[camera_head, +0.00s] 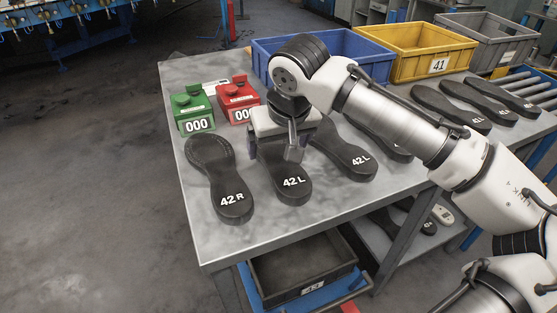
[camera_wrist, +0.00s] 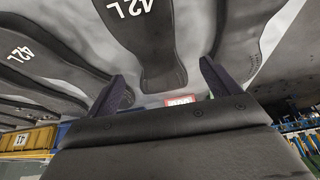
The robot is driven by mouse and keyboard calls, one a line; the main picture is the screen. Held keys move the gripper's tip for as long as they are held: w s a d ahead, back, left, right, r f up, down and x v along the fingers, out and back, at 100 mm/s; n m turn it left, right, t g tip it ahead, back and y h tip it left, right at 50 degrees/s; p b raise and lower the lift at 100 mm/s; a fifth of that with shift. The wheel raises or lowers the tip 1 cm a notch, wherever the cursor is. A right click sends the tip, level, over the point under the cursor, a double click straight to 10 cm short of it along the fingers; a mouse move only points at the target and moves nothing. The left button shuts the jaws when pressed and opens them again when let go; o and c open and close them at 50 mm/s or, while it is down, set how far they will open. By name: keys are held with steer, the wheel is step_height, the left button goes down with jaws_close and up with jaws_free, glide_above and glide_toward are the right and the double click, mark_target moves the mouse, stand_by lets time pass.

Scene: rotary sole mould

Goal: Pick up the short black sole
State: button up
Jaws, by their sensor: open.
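Several black soles lie flat on the grey table. The sole marked 42 L (camera_head: 291,187) in the middle has my gripper (camera_head: 282,150) right over its far part. In the wrist view my open gripper (camera_wrist: 164,88) has one finger on each side of the narrow end of this sole (camera_wrist: 155,50), with nothing held. I cannot tell whether the fingers touch it. A sole marked 42 R (camera_head: 230,195) lies to its left, and another 42 L sole (camera_head: 348,155) to its right. Which sole is the short one is not clear from their outlines. My gripper hides the far end of the middle sole.
Green (camera_head: 191,108) and red (camera_head: 238,98) counter boxes reading 000 stand close behind the soles. Blue (camera_head: 345,46), yellow (camera_head: 416,50) and grey (camera_head: 487,42) crates line the back. More soles (camera_head: 450,108) lie at right. The table's front left is clear.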

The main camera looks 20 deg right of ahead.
mark_target(277, 158)
steer(key=x, duration=0.4)
steer(key=shift+d+f, duration=0.15)
steer(key=shift+f, duration=0.2)
steer(key=c, duration=1.2)
